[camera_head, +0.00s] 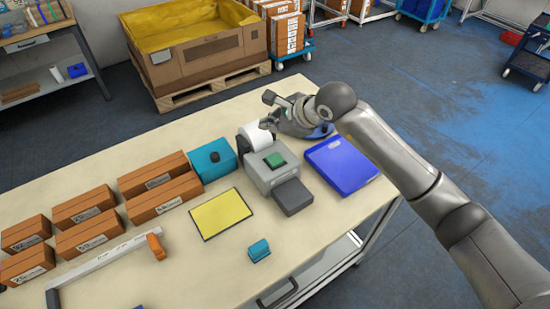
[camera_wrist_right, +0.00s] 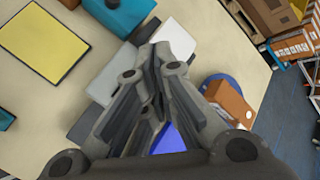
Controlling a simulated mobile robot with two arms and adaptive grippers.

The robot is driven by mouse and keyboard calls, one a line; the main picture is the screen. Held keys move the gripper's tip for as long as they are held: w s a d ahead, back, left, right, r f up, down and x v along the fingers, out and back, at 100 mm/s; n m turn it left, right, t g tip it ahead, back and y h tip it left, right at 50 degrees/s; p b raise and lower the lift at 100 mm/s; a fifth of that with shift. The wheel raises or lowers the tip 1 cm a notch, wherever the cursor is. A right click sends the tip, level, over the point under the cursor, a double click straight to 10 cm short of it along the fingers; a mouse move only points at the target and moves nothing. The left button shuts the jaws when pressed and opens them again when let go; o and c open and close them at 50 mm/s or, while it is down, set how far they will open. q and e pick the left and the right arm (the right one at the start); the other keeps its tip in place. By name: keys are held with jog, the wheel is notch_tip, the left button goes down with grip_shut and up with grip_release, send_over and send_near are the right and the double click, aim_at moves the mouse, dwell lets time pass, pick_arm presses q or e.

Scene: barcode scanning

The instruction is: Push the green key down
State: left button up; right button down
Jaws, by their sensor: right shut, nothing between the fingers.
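The green key (camera_head: 276,160) is on top of a grey machine (camera_head: 262,176) with a white paper roll (camera_head: 256,137) at its back. My right gripper (camera_head: 268,122) is shut and empty. It is behind the key in the head view, above and beside the paper roll, apart from the key. In the right wrist view my right gripper's fingers (camera_wrist_right: 155,60) cover the middle of the picture. The paper roll (camera_wrist_right: 174,40) and part of the grey machine (camera_wrist_right: 115,78) show past them, but the key is hidden there. My left gripper is not in view.
A blue flat box (camera_head: 341,165) stands right of the machine, and a teal box (camera_head: 212,159) stands left. A yellow pad (camera_head: 221,213), a small teal block (camera_head: 259,250) and several brown boxes (camera_head: 160,187) are on the table. The table front is mostly clear.

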jog(key=shift+f, duration=0.1)
jog(key=b, duration=0.4)
send_over(273, 161)
notch_tip(273, 161, down, 8)
jog(key=shift+r, duration=0.15)
jog(key=shift+f+b, duration=0.35)
jog(key=shift+f, duration=0.15)
dwell(0.8)
jog(key=shift+f+b, duration=0.4)
jog(key=shift+b, duration=0.2)
jog(key=shift+f+b, duration=0.7)
jog(key=shift+b, duration=0.05)
dwell(0.6)
jog(key=shift+r, duration=0.1)
dwell(0.3)
jog(key=shift+r+p, duration=0.4)
jog(key=shift+r, duration=0.6)
jog(key=shift+r, duration=0.1)
